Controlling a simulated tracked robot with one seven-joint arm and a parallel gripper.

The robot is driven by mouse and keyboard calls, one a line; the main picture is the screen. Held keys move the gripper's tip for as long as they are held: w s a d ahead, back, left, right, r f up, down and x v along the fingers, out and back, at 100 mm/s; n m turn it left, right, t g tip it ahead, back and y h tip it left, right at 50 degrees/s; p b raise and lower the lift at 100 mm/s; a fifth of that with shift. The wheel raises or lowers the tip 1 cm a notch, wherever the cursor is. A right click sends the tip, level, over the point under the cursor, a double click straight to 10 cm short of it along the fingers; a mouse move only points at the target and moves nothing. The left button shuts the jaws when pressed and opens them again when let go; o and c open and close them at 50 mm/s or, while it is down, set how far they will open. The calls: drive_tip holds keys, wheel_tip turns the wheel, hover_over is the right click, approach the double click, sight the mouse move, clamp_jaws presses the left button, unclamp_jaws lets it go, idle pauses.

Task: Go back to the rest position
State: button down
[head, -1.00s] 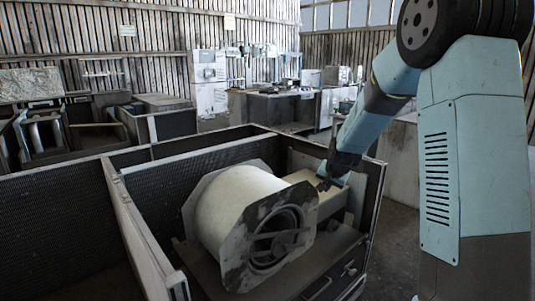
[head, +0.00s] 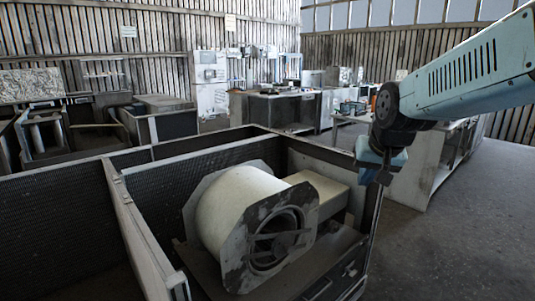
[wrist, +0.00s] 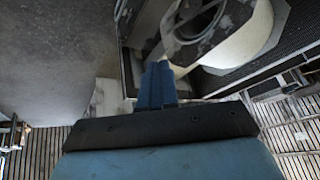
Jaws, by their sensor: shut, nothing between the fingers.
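My gripper (head: 374,176) hangs at the right edge of the blower housing's enclosure in the head view, apart from the blower. Its fingers show close together in the wrist view (wrist: 158,82), shut with nothing between them. The blower housing (head: 240,205) is a cream drum with grey, worn end plates, sitting inside the dark-walled enclosure. A cream rectangular duct (head: 322,190) leads from it to the right. In the wrist view, the blower (wrist: 215,30) shows at the top, beyond the fingertips.
The enclosure's partition (head: 135,235) and right wall (head: 368,215) stand close around the blower. A workbench (head: 275,108) and cabinets stand behind. Open concrete floor (head: 460,220) lies to the right.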

drive_tip(key=s+d+n, duration=0.1)
drive_tip(key=s, duration=1.3)
drive_tip(key=shift+r+n, duration=0.3)
drive_tip(key=shift+r, duration=0.05)
